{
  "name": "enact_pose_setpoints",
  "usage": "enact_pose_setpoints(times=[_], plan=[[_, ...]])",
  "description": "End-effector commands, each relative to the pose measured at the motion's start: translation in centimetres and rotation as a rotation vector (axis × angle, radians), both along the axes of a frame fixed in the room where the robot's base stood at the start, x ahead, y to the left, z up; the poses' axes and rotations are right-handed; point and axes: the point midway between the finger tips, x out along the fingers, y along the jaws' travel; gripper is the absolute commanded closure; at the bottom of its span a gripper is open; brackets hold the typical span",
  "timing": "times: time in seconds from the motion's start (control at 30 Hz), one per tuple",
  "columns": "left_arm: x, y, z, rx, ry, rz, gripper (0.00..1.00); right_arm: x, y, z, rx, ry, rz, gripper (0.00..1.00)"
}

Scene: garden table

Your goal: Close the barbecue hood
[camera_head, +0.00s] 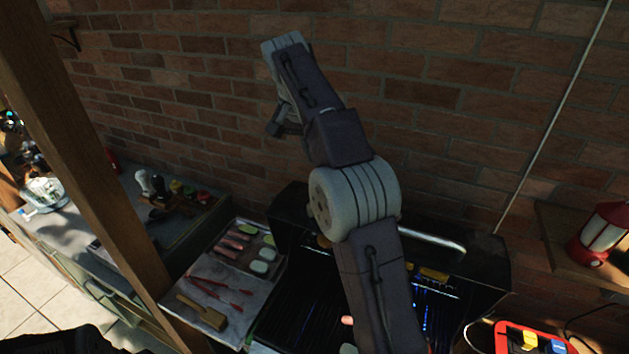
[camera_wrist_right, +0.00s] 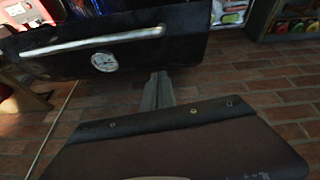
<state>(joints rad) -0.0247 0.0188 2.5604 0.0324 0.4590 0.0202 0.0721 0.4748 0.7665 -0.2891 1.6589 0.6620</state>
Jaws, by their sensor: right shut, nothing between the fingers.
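The black barbecue (camera_head: 285,320) stands against the brick wall with its hood (camera_head: 480,265) raised, so the dark grates show. The hood's silver handle (camera_head: 432,240) lies along its upper part. My right arm crosses in front and hides the middle of the hood and grates. My right gripper (camera_head: 276,129) is up by the wall, above and left of the hood. In the right wrist view, the gripper's fingers (camera_wrist_right: 158,80) are together and empty, close to the edge of the hood (camera_wrist_right: 185,45). The handle (camera_wrist_right: 70,46) and round thermometer (camera_wrist_right: 104,62) show there. Contact cannot be told. My left gripper is out of view.
A side shelf (camera_head: 185,310) left of the grill holds red tongs (camera_head: 215,287), a wooden brush (camera_head: 202,312) and a food tray (camera_head: 240,255). A wooden post (camera_head: 85,180) stands left. A red lantern (camera_head: 603,235) and a red tray (camera_head: 510,328) are at right.

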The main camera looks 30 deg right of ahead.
Motion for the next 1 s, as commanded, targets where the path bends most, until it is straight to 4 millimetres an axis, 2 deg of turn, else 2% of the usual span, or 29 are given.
enact_pose_setpoints(times=[0.17, 0.3, 0.53, 0.73, 1.0], plan=[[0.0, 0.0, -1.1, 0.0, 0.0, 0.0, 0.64, 0.3, -0.6, -2.3, 0.0, 0.004, -0.001, 1.0], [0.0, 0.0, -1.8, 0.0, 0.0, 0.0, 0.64, 0.9, -1.5, -5.1, 0.001, 0.005, -0.001, 1.0], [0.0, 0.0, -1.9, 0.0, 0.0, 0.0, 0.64, 2.0, -3.0, -9.5, 0.001, 0.005, 0.0, 1.0], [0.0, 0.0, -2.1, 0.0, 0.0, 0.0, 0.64, 0.4, -1.3, -10.9, 0.001, 0.001, 0.003, 1.0], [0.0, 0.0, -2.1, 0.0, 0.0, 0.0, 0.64, -0.4, -0.7, -11.7, 0.001, -0.001, 0.0, 1.0]])
